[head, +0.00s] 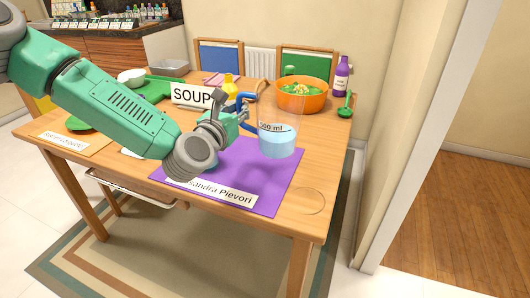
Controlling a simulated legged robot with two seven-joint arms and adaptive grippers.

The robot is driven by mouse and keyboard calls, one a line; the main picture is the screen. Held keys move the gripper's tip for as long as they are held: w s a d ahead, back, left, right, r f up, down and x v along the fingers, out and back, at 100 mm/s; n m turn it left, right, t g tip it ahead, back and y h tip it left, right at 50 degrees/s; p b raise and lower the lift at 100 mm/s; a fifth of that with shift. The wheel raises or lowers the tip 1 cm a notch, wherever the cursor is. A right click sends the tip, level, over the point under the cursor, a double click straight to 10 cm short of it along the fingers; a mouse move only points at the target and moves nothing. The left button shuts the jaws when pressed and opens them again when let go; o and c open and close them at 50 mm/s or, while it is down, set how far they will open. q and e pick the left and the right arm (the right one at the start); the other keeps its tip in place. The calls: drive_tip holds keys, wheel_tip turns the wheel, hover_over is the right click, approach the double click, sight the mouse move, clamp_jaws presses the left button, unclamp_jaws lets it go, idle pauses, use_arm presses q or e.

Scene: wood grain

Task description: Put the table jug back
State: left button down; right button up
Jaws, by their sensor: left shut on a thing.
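A thin ring outline (310,201) shows on the bare wood at the table's near right corner. My right gripper is not in view.
The table's right front is clear.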

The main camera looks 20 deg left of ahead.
use_arm(q)
drive_tip(key=f, duration=0.4)
drive_tip(key=shift+a+f+b, duration=0.2)
drive_tip(key=shift+a+b, duration=0.05)
drive_tip(key=shift+b, duration=0.1)
wheel_tip(320, 180, down, 3)
drive_tip(key=shift+w+d+f+b, duration=0.1)
drive_tip(key=shift+f+b, duration=0.05)
drive_tip(key=shift+b, duration=0.25)
drive_tip(key=c, duration=1.7)
unclamp_jaws()
drive_tip(key=shift+f, duration=0.1)
